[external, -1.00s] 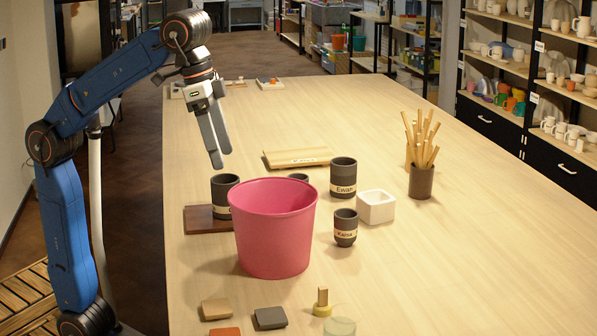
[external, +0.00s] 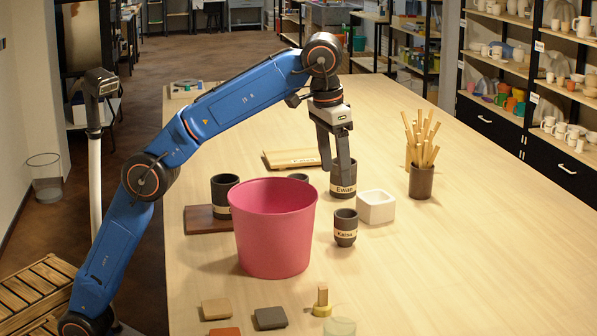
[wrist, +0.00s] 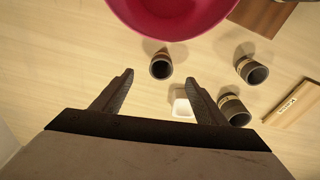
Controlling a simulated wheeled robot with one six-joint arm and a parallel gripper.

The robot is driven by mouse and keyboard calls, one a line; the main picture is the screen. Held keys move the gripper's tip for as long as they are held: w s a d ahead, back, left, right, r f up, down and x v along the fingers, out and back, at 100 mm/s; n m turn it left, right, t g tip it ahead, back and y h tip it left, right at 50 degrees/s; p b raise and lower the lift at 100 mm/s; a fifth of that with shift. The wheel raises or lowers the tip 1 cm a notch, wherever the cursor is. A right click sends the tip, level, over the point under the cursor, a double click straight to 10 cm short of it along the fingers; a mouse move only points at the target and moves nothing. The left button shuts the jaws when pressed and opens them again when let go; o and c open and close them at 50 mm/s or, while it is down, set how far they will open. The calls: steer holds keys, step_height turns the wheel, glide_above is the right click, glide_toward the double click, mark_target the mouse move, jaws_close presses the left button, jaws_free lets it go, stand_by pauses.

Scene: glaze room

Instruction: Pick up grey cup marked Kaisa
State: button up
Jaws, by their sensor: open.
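The grey cup marked Kaisa (external: 345,230) is dark, with a pale name band. It stands upright on the table just right of the pink bucket (external: 273,240). In the wrist view, the cup (wrist: 161,66) shows near the bucket's rim, between and slightly beyond the fingertips. My gripper (external: 336,174) points down, open and empty, above and apart from the cup. In the external view its fingers overlap the cup marked Ewan (external: 343,190). Both fingers also show in the wrist view (wrist: 159,77).
A white square bowl (external: 376,207) stands right of the Kaisa cup. A pot of sticks (external: 421,181) is farther right. Behind lies a pale labelled board (external: 285,159). Another dark cup (external: 299,177) is partly hidden behind the bucket. The table's right side is clear.

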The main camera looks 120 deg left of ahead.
mark_target(346, 217)
steer(key=shift+w+a+f, duration=0.3)
steer(key=shift+a+f, duration=0.2)
steer(key=shift+f, duration=1.8)
steer(key=shift+w+a+f, duration=0.25)
steer(key=shift+a+f, duration=0.25)
steer(key=shift+f, duration=1.85)
steer(key=shift+w+a+f, duration=0.3)
steer(key=shift+a+f, duration=0.2)
steer(key=shift+f, duration=1.8)
steer(key=c, duration=1.2)
